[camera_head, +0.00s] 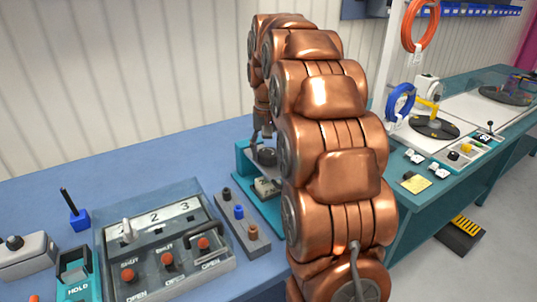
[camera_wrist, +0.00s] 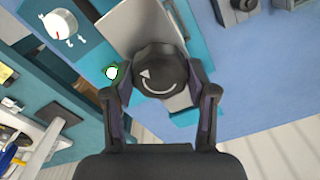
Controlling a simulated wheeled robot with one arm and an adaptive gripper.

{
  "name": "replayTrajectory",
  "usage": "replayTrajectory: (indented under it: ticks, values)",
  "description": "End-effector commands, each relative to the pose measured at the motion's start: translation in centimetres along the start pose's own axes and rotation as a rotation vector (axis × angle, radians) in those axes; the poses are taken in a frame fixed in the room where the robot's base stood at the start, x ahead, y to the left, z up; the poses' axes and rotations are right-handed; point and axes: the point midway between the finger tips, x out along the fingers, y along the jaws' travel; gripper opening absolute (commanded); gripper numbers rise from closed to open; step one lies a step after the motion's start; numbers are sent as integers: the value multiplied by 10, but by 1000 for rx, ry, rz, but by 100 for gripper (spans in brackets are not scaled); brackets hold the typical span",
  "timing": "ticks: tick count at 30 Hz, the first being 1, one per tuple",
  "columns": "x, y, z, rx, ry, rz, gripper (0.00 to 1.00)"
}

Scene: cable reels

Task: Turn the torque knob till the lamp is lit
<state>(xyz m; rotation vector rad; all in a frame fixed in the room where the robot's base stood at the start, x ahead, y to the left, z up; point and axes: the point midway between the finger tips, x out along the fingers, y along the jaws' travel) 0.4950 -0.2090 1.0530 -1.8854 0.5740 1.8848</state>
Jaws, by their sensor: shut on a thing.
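The torque knob (camera_wrist: 160,72) is a round black knob with a white arrow, on a grey plate of a teal device (camera_wrist: 92,50). My gripper (camera_wrist: 161,82) has one finger on each side of the knob and is shut on it. The lamp (camera_wrist: 112,73) is beside the left finger; it has a bright white centre with a green rim and looks lit. The lamp cannot be made out there.
A white numbered dial (camera_wrist: 59,24) sits on the same device. A teal bench (camera_head: 402,215) with reels is at right.

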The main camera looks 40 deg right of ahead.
Motion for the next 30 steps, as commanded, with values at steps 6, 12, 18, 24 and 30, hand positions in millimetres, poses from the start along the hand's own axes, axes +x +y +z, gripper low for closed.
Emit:
replayTrajectory:
  ticks: [6,12,18,24,30]
  values:
    - [0,0,0,-14,1,1,22]
    - [0,0,0,-13,0,0,64]
    - [0,0,0,-12,0,0,82]
    - [0,0,0,-12,0,0,82]
    - [-5,0,0,-12,1,0,82]
